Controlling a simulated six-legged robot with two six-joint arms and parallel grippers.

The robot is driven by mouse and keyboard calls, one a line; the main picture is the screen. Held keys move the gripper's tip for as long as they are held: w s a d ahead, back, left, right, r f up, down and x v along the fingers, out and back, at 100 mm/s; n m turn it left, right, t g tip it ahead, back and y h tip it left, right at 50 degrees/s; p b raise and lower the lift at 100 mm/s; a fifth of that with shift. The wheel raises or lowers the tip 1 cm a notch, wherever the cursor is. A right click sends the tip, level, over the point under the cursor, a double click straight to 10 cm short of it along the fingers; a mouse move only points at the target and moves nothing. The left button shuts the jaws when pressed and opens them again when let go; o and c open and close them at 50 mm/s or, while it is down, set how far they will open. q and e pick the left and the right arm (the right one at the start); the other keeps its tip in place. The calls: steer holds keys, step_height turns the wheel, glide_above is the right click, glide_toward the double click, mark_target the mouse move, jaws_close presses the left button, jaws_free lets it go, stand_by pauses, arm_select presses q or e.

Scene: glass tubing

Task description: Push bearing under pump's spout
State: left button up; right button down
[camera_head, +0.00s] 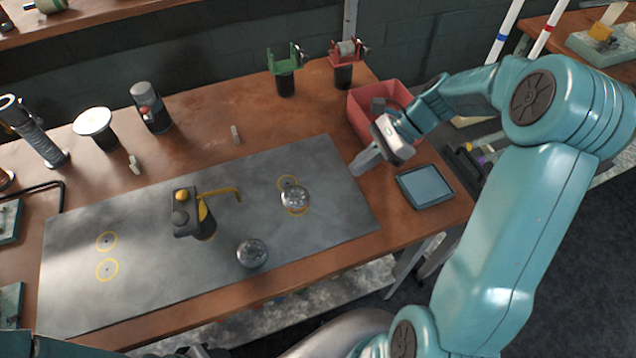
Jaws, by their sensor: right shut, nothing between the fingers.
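The pump (185,212) is a dark block with a yellow knob on the grey mat (150,285). Its yellow spout (222,191) reaches out to the right. Two shiny round metal pieces that look like bearings are on the mat. One bearing (295,197) is right of the spout tip, apart from it, at a yellow ring. The other bearing (252,253) is nearer the front edge, below and right of the pump. My right gripper (363,163) is shut and empty above the mat's right edge, right of both bearings. My left gripper does not show.
A red bin (362,112) and a dark tablet (425,186) are near my right gripper. Red (344,60) and green (285,62) holders stand at the back. Yellow rings (106,241) mark the mat's left. The mat between spout and right bearing is clear.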

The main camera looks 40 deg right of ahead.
mark_target(309, 199)
steer(key=x, duration=0.4)
steer(key=s+x, duration=0.1)
steer(key=x, duration=0.2)
steer(key=shift+a, duration=0.15)
steer(key=shift+w+a+p, duration=0.2)
steer(key=shift+w+a, duration=0.2)
steer(key=shift+a, duration=0.2)
steer(key=shift+w+a+p, duration=0.2)
steer(key=shift+w+a, duration=0.2)
steer(key=shift+a, duration=0.55)
steer(key=shift+s+a, duration=0.1)
steer(key=shift+a, duration=0.1)
steer(key=shift+w, duration=0.3)
steer(key=shift+s+a, duration=0.1)
steer(key=shift+a, duration=0.1)
steer(key=w+a, duration=0.1)
steer(key=a, duration=0.3)
steer(key=w+a, duration=0.1)
steer(key=a, duration=0.2)
steer(key=w+a, duration=0.1)
steer(key=a, duration=0.3)
steer(key=shift+w+a, duration=0.3)
steer(key=shift+w, duration=0.1)
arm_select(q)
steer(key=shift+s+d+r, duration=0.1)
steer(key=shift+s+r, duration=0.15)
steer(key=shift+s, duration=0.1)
arm_select(e)
steer(key=shift+d, duration=0.1)
